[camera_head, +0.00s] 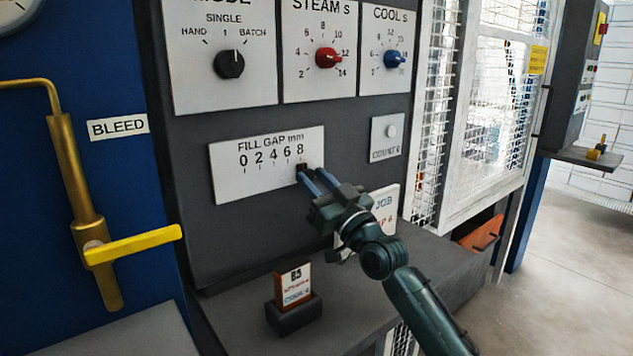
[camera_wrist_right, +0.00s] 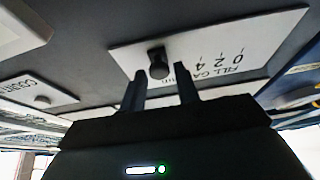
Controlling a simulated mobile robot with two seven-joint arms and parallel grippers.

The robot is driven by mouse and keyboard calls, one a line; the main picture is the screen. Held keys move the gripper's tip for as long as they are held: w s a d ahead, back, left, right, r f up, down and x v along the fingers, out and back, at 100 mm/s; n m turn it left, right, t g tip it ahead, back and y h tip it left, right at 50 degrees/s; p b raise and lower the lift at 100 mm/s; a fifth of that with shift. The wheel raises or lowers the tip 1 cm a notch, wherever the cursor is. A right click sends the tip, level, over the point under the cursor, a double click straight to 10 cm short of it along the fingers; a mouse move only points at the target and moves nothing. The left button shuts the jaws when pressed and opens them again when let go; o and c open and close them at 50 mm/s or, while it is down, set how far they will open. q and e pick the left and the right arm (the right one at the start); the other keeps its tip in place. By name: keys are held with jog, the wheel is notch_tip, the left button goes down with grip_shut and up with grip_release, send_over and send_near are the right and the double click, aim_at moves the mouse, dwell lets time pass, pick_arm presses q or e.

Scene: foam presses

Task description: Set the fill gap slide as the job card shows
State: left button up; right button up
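The white fill gap plate (camera_head: 240,180) carries a scale of 0, 2, 4, 6, 8. Its small dark slide knob (camera_head: 301,167) stands at about the 8 end. My right gripper (camera_head: 308,175) is at the knob. In the right wrist view the knob (camera_wrist_right: 158,62) lies just past and between the tips of the two fingers (camera_wrist_right: 161,85), which are apart. Whether a finger touches it I cannot tell. The job card (camera_head: 386,210) stands behind my right gripper, partly hidden; "JOB" and a line ending in "P 6" show. My left gripper is not in view.
Mode, steam and cool dials (camera_head: 325,58) are above the plate, and a count plate (camera_head: 386,137) is to its right. A small card in a dark holder (camera_head: 293,315) stands on the grey ledge below. A yellow-handled bleed lever (camera_head: 135,245) is at the left.

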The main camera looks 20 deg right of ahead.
aim_at(287, 167)
grip_shut()
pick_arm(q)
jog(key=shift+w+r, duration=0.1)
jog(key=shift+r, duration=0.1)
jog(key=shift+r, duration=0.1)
pick_arm(e)
jog(key=shift+a, duration=0.1)
jog(key=shift+s+a+r+p, duration=0.1)
jog(key=shift+s+a+p, duration=0.1)
jog(key=shift+a+p, duration=0.35)
jog(key=shift+s+a+r+p, duration=0.1)
jog(key=shift+s+a+p, duration=0.05)
jog(key=shift+a+p, duration=0.3)
jog(key=shift+s+a+f, duration=0.1)
jog(key=shift+s+a, duration=0.05)
jog(key=shift+a, duration=0.2)
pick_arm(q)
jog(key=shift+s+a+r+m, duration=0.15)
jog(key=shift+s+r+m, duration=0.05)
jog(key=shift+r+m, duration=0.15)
pick_arm(e)
jog(key=shift+f, duration=0.1)
jog(key=shift+o, duration=1.5)
grip_release()
